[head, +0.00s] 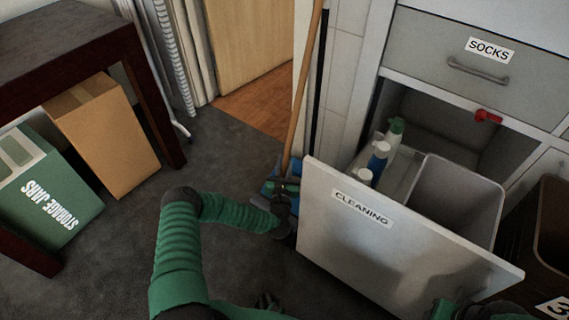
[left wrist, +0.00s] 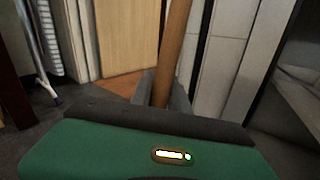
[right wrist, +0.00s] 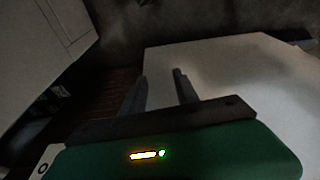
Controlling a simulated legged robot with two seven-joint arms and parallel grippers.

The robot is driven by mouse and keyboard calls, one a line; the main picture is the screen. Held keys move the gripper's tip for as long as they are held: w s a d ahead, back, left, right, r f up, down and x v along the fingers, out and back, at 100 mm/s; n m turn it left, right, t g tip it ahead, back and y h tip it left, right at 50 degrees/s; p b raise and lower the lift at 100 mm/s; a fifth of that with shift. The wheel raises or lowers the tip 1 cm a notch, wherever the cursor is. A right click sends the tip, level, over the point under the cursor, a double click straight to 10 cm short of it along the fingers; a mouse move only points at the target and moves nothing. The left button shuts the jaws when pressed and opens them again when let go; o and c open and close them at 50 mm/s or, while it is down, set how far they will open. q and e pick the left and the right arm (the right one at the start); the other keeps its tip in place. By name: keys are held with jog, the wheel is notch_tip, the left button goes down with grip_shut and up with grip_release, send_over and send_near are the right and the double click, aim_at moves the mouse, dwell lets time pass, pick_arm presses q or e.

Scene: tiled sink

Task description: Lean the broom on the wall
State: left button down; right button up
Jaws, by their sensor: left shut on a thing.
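The broom (head: 302,95) has a long wooden handle that stands slightly tilted near the white wall edge, and some blue shows low down at its foot. My left gripper (head: 284,190) is low on the handle, left of the open drawer. In the left wrist view the handle (left wrist: 174,50) runs up from between my fingers, which are shut on it. The white wall (head: 345,75) is behind and right of the handle. My right gripper (right wrist: 162,85) has its fingers apart with nothing between them, close to a pale panel. The broom's lower end is partly hidden.
The pulled-out CLEANING drawer (head: 400,235) holds several bottles (head: 378,160) and a grey bin (head: 455,200). A black pole (head: 319,90) stands beside the broom. A cardboard box (head: 105,135) and green storage box (head: 50,190) are left. Carpet (head: 225,150) between is clear.

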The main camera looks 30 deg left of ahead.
pick_arm(q)
jog(key=c, duration=1.2)
grip_release()
jog(key=shift+f, duration=0.15)
jog(key=shift+o, duration=0.2)
jog(key=shift+s, duration=0.1)
